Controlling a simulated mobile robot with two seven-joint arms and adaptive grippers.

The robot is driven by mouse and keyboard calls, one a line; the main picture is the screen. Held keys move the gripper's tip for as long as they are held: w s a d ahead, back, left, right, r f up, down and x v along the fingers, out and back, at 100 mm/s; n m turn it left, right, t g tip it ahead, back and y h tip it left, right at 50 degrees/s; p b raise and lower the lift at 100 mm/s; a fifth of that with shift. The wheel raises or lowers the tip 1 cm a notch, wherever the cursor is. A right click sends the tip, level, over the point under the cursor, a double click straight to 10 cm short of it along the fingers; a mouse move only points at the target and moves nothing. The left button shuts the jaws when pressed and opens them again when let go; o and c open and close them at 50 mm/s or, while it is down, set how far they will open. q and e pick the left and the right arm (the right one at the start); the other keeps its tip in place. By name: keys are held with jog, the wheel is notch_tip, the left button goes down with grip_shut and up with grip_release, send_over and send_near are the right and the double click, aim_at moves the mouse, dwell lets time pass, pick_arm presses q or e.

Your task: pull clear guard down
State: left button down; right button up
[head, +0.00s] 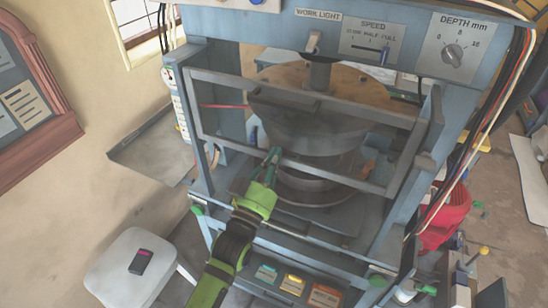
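The clear guard (300,166) is a grey-framed pane across the front of the blue press. Its upper bar (300,96) runs past the round press head, and its lower bar crosses below it. The press head (310,125) and the round lower plate (310,188) show through the pane. My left gripper (273,156), on a green and black arm, reaches up from below. Its fingertips are at the guard's lower bar, left of the middle. The fingers look close together, but I cannot tell whether they are shut on the bar. My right gripper is not in view.
A control panel (400,45) with a speed slider and depth dial spans the top. A grey side tray (150,150) and a white stool (130,265) with a dark handset stand left. Cables hang on the right.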

pick_arm(q)
notch_tip(320, 180, down, 20)
jog(key=b, duration=1.5)
jog(key=shift+r, duration=0.1)
jog(key=v, duration=1.2)
jog(key=s+a+f+g+y, duration=0.2)
jog(key=s+f+g, duration=0.1)
jog(key=f, duration=0.7)
jog(key=s+a+f+n+g+y+p, duration=0.1)
jog(key=s+a+f+g, duration=0.15)
jog(key=f, duration=0.85)
jog(key=s+a+f+g+y, duration=0.2)
jog(key=s+f+g, duration=0.15)
jog(key=f, duration=0.65)
jog(key=s+a+f+g+y, duration=0.1)
jog(key=s+a+f+g, duration=0.2)
jog(key=s, duration=0.6)
jog(key=s+a+f+g+y+p, duration=0.1)
jog(key=s+a+f+g, duration=0.2)
jog(key=s+f, duration=0.5)
jog(key=s+a+f+n+g+y, duration=0.1)
jog(key=s+a+f+g, duration=0.3)
jog(key=s, duration=0.7)
jog(key=shift+s+f, duration=0.2)
jog(key=shift+f, duration=0.45)
